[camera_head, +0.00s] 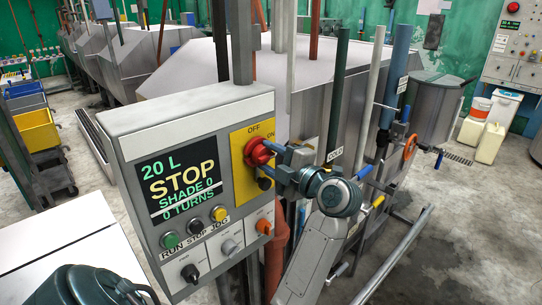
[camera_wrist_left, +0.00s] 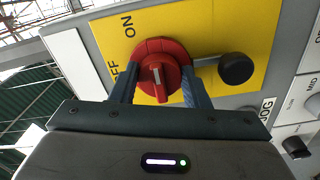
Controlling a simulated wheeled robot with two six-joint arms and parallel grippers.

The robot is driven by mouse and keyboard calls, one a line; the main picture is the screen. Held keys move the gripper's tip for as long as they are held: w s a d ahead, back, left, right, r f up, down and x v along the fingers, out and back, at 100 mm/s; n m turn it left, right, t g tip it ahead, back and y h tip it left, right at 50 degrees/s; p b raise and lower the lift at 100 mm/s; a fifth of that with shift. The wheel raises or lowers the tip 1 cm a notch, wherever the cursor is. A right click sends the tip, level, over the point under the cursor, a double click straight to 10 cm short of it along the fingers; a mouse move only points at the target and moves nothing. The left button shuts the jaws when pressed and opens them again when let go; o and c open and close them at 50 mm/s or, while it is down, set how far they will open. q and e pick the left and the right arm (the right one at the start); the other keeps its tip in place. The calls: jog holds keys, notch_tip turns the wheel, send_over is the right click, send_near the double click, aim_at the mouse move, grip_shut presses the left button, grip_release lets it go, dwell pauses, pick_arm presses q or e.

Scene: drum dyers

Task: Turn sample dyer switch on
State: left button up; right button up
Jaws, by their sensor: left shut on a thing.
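The red rotary switch (camera_head: 257,153) sits on a yellow plate (camera_head: 241,184) at the right of the grey control box (camera_head: 190,112), with OFF printed above it and ON to its upper right. My left gripper (camera_head: 270,153) is shut on the switch knob. The left wrist view shows the red knob (camera_wrist_left: 160,62) between the two blue-grey fingers (camera_wrist_left: 157,85); its white mark is visible. The box display (camera_head: 182,178) reads 20 L, STOP, SHADE 0, 0 TURNS. My right gripper is not in view.
A black knob (camera_wrist_left: 236,68) sits beside the switch. Upright pipes (camera_head: 341,80) and a metal rail (camera_head: 398,256) stand to the right. Grey dyeing machines (camera_head: 200,66) fill the back.

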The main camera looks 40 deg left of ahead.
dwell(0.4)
pick_arm(q)
jog(key=o, duration=1)
